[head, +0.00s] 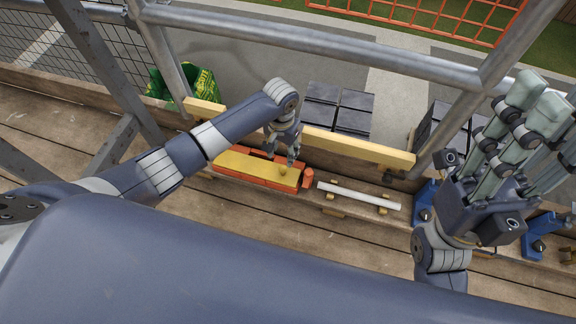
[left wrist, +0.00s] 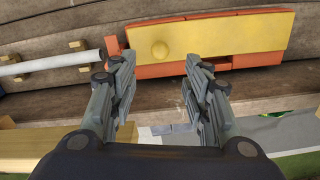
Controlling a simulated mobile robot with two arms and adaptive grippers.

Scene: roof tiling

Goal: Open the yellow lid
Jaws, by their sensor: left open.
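An orange box (head: 265,181) with a flat yellow lid (head: 240,165) sits on the wooden planks. My left gripper (head: 284,158) is open and empty, pointing down at the knob end. My right gripper (head: 540,120) is raised at the right, partly cut off.
A white tube (head: 358,195) on small wooden blocks lies right of the box. A yellow beam (head: 350,146) and a metal rail (head: 330,48) run behind it. Blue clamp-like stands (head: 424,203) are farther right.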

